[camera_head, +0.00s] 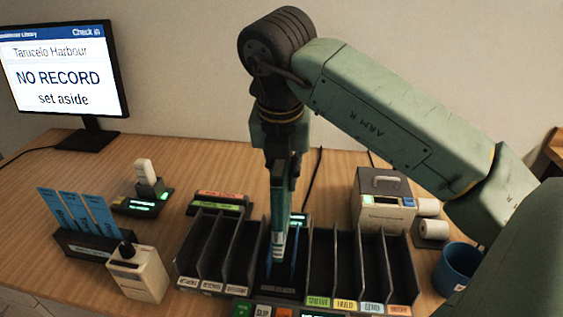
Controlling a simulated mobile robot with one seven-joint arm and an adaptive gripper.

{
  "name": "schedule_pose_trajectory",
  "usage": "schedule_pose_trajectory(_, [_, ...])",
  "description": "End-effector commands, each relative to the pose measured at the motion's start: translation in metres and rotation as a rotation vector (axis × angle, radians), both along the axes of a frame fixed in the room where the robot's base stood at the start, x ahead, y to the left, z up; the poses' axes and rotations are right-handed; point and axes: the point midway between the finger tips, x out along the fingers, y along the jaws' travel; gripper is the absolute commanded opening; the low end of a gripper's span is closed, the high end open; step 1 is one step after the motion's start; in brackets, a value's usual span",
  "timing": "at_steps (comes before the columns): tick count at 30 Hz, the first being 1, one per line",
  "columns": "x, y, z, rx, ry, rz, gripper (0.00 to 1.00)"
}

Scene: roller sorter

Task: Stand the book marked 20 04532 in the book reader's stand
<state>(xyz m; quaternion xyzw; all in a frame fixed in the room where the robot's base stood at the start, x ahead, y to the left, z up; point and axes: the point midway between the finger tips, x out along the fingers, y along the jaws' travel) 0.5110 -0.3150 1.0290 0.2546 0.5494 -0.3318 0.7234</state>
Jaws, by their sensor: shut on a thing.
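My gripper (283,178) points down over the middle of the desk and is shut on a narrow book (279,243). The book is upright, edge toward me, with a pale label low on its spine; its number is too small to read. Its lower end is down in the dark middle bay (278,290) between the two banks of sorter slots, which appears to be the reader's stand. Blue surfaces show on both sides of the spine. I cannot tell whether the book touches the bottom.
Upright dividers (215,245) stand close at left and more (370,265) at right. The monitor (62,75) reads "NO RECORD set aside".

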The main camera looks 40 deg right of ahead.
Motion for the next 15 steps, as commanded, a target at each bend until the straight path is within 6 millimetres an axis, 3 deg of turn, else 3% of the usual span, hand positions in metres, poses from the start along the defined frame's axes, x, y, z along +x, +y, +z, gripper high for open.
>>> schedule_pose_trajectory(8, [0.000,0.000,-0.019,0.001,0.001,0.000,0.00])
schedule_pose_trajectory(15, [0.000,0.000,-0.049,-0.001,0.000,-0.001,0.00])
